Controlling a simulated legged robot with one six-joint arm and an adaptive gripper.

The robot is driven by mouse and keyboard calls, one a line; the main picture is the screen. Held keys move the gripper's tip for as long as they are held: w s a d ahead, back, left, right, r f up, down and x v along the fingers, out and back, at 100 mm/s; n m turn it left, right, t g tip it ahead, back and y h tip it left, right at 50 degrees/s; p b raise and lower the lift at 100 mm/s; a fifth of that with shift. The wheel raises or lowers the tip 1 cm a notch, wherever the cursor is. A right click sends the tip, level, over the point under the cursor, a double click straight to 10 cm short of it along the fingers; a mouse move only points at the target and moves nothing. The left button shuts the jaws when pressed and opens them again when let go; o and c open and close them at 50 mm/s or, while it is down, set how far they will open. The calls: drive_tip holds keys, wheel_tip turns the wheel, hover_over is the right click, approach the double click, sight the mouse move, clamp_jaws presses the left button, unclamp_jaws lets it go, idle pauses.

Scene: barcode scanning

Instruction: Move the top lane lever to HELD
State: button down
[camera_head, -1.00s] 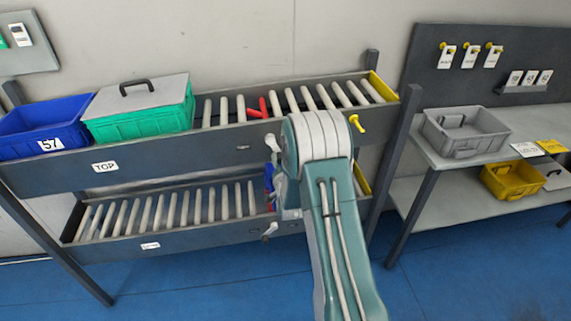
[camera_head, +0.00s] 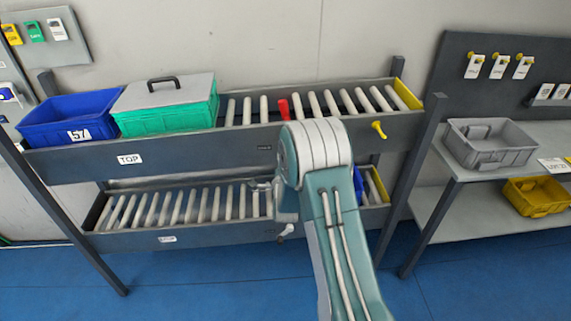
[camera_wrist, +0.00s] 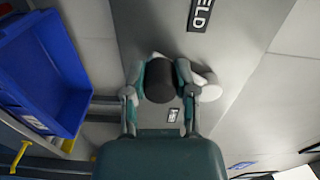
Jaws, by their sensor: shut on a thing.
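My gripper (camera_wrist: 160,85) is shut on the dark round knob of a lever (camera_wrist: 160,78), one finger on either side. A white rounded lever part (camera_wrist: 209,88) shows just right of the fingers. A black label reading "ELD", its start cut off (camera_wrist: 201,14), is on the grey rail above. A second small label (camera_wrist: 173,115) sits below the knob. In the head view the top lane (camera_head: 200,143) bears a "TOP" sign (camera_head: 130,159). My arm hides the gripper and the held lever there. A red piece (camera_head: 284,109) stands among the top rollers.
The top lane holds a blue bin (camera_head: 65,122) marked 57 and a green lidded bin (camera_head: 165,118). A yellow handle (camera_head: 378,130) juts from the rail at right. The lower lever (camera_head: 286,231) is close beside my arm. A blue bin (camera_wrist: 45,75) fills the wrist view's left.

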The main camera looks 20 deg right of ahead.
drive_tip(key=shift+w+a+r+m, duration=0.15)
drive_tip(key=shift+a+m, duration=0.15)
drive_tip(key=shift+m, duration=0.3)
drive_tip(key=shift+a+r+m, duration=0.15)
drive_tip(key=shift+a+m, duration=0.1)
drive_tip(key=shift+m, duration=0.35)
drive_tip(key=shift+c, duration=2)
unclamp_jaws()
drive_tip(key=shift+f, duration=0.1)
drive_tip(key=v, duration=1.2)
